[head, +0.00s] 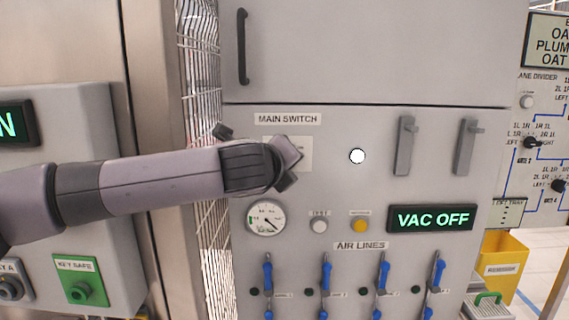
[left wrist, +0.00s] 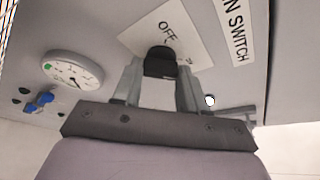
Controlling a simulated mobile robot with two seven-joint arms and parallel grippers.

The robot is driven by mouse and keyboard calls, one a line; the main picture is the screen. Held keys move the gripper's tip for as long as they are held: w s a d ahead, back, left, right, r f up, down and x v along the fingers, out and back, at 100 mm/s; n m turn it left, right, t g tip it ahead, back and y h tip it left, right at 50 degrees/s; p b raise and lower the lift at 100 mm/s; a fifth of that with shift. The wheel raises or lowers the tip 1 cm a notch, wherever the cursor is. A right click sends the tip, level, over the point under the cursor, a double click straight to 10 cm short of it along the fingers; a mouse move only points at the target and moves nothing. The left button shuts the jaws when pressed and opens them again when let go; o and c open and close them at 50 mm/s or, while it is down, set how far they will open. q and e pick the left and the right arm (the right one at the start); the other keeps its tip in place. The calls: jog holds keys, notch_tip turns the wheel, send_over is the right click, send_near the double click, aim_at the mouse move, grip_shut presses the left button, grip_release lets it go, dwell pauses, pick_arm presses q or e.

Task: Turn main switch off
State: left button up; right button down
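The main switch is a black knob (left wrist: 160,62) on a pale plate (left wrist: 135,38) printed OFF. In the head view the plate (head: 304,152) sits under the MAIN SWITCH label (head: 288,119), partly hidden by my left arm. My left gripper (left wrist: 160,70) is at the knob, with one finger along each side of it; both fingertips appear to touch it. The head view hides most of this grip behind my left wrist. I cannot tell exactly where the knob points. My right gripper is in neither view.
A round white light (head: 357,156) and two grey handles (head: 405,146) are right of the switch. Below are a gauge (head: 266,218), a display reading VAC OFF (head: 431,218) and several blue air-line levers (head: 326,272). A KEY SAFE box (head: 82,280) is at left.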

pick_arm(q)
jog(key=shift+c, duration=1.3)
jog(key=shift+f, duration=0.1)
jog(key=n+t+b, duration=0.2)
jog(key=n+b, duration=0.2)
jog(key=n, duration=0.1)
jog(key=f+n+t+h+b, duration=0.1)
jog(key=n+t+b, duration=0.1)
jog(key=n+b, duration=0.3)
jog(key=n+t+h+b, duration=0.1)
jog(key=n+b, duration=0.4)
jog(key=n, duration=0.1)
jog(key=shift+f+n+t, duration=0.15)
jog(key=shift+n+t, duration=0.25)
jog(key=shift+n, duration=0.3)
